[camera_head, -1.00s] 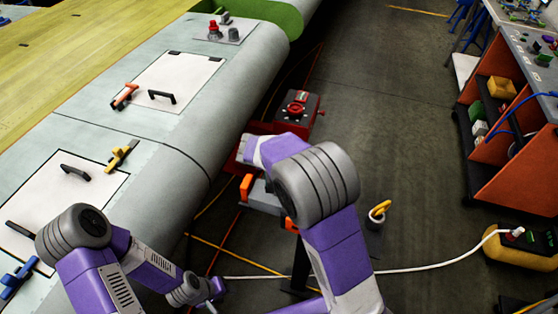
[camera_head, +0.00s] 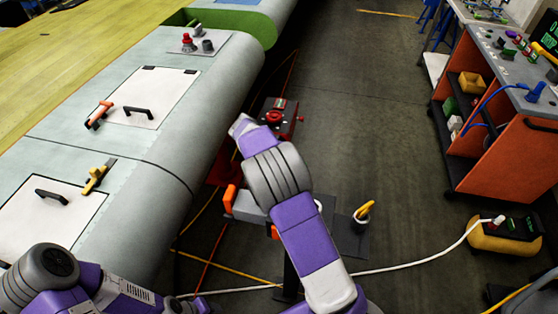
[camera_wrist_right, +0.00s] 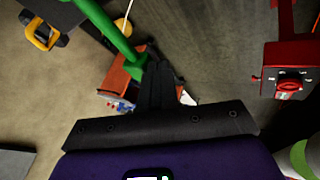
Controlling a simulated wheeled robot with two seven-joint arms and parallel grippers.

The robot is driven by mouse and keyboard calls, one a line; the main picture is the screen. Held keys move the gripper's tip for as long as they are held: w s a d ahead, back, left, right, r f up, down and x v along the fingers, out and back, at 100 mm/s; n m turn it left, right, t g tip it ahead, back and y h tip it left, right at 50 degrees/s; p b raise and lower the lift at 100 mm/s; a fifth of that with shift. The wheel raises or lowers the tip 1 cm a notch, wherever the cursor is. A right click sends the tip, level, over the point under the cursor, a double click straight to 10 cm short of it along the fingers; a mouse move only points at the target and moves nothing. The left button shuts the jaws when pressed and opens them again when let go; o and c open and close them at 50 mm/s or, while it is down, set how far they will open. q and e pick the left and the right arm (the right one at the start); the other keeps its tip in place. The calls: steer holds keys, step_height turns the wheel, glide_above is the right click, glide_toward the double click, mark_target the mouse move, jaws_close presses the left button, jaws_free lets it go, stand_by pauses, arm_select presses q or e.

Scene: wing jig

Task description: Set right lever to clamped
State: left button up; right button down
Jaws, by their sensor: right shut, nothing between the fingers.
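In the right wrist view my right gripper (camera_wrist_right: 160,85) has its dark fingers closed together with nothing between them. A green bar (camera_wrist_right: 112,32), which may be the right lever, runs down from the top edge to beside the fingertips. I cannot tell whether it touches them. In the head view my right forearm reaches towards a red box (camera_head: 282,118) beside the wing, and the right gripper is hidden. No green lever shows there. My left arm is at the bottom left, with its gripper out of view.
The red box with its knob also shows in the wrist view (camera_wrist_right: 289,82). A grey unit with an orange part (camera_head: 230,198) is beside my right arm. A yellow hook (camera_head: 364,210) stands in a holder. A white cable (camera_head: 440,256) crosses the floor. An orange cart (camera_head: 510,160) stands right.

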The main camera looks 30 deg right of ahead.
steer(key=s+d+m+g, duration=0.1)
steer(key=s+d+m+g+p, duration=0.1)
steer(key=m, duration=0.1)
steer(key=shift+d+y, duration=0.3)
steer(key=shift+y, duration=0.1)
steer(key=shift+s+d+m+g+y+p, duration=0.2)
steer(key=shift+s+d+m+g+p, duration=0.15)
steer(key=shift+m, duration=0.35)
steer(key=shift+s+d+m+g+y+p, duration=0.1)
steer(key=shift+s+d+m+g+y, duration=0.15)
steer(key=shift+s+m, duration=0.35)
steer(key=shift+w+d, duration=0.1)
steer(key=shift+w, duration=0.2)
steer(key=w+a+r+p, duration=0.2)
steer(key=w+a+r, duration=0.3)
steer(key=w+r, duration=0.2)
steer(key=shift+w+a+r, duration=0.2)
steer(key=shift+a+r, duration=0.2)
steer(key=shift+r, duration=0.1)
